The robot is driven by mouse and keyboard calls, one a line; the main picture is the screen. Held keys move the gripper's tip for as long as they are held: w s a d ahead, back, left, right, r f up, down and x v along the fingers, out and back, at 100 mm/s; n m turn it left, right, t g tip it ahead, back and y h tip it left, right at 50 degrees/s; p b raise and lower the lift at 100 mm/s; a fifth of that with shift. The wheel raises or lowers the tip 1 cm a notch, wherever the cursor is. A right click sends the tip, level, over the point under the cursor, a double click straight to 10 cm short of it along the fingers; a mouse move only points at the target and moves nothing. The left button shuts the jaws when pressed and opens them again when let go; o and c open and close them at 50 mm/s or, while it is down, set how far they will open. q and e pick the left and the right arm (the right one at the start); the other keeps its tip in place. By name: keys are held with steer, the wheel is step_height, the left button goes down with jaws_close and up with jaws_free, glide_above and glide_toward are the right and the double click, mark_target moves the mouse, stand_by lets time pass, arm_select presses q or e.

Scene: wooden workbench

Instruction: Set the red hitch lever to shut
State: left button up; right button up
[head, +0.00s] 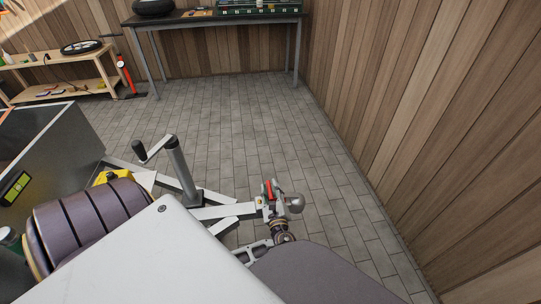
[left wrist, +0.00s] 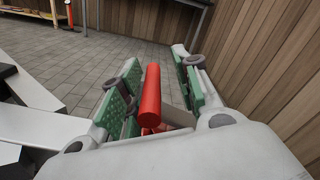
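The red hitch lever (head: 269,190) shows on the grey trailer coupling (head: 294,203) in the head view, at the end of the pale trailer tongue (head: 226,211). It looks raised there. My left gripper (head: 270,239) is close by on the near side of the coupling. In the left wrist view the red lever (left wrist: 152,95) lies between the two green-padded fingers of my left gripper (left wrist: 157,92). The fingers are apart, with a visible gap on the right of the lever. I cannot tell whether the left pad touches it. My right gripper is not in view.
A crank jack (head: 180,168) stands on the trailer tongue left of the coupling. The grey trailer box (head: 50,150) is at the left. A wooden wall (head: 450,130) runs along the right. Paved floor (head: 230,125) is clear toward the workbench (head: 200,18) at the back.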

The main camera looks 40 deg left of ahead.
arm_select(q)
steer(key=shift+s+a, duration=0.1)
steer(key=shift+a, duration=0.05)
stand_by(0.4)
steer(key=shift+r, duration=5.05)
